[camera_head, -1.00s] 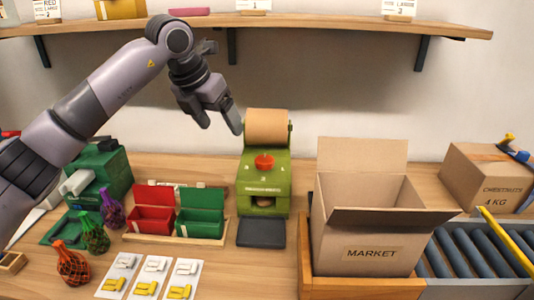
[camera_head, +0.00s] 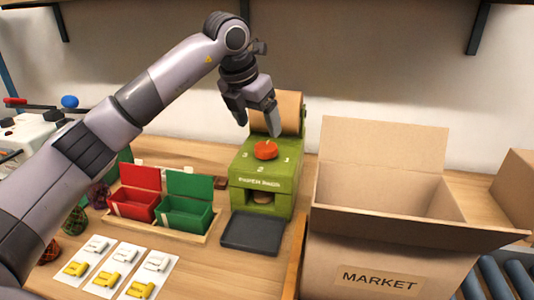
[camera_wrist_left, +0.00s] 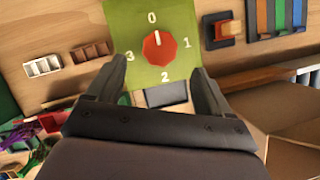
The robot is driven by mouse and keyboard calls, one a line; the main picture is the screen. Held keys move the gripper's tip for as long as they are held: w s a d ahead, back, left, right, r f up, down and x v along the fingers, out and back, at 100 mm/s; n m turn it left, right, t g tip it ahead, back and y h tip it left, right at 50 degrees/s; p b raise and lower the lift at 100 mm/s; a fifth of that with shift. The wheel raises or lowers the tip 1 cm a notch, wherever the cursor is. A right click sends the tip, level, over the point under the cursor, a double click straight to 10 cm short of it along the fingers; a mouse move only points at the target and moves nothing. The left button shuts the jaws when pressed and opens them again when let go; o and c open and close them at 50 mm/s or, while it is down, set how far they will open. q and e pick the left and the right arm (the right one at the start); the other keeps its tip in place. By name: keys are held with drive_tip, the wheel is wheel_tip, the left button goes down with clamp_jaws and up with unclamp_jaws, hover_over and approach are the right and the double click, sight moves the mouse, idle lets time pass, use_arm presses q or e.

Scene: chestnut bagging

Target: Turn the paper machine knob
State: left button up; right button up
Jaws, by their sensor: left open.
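The green paper machine (camera_head: 266,181) stands on the table with a brown paper roll at its back. Its red-orange knob (camera_head: 266,150) is on the top face. In the left wrist view the knob (camera_wrist_left: 159,46) is an octagon with a white pointer mark toward 0, among the numbers 0, 1, 2 and 3. My left gripper (camera_head: 259,127) is open and empty just above the knob, pointing down. In the left wrist view its fingers flank the lower part of the dial, apart from the knob. My right gripper is not seen.
The open MARKET box (camera_head: 380,240) stands right of the machine. Red (camera_head: 135,203) and green (camera_head: 187,214) bins stand left of it. A dark tray (camera_head: 253,233) lies in front. A shelf bracket (camera_head: 480,26) is above right.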

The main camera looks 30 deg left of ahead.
sight(266, 146)
use_arm(q)
drive_tip(key=shift+x, duration=3.55)
drive_tip(key=c, duration=1)
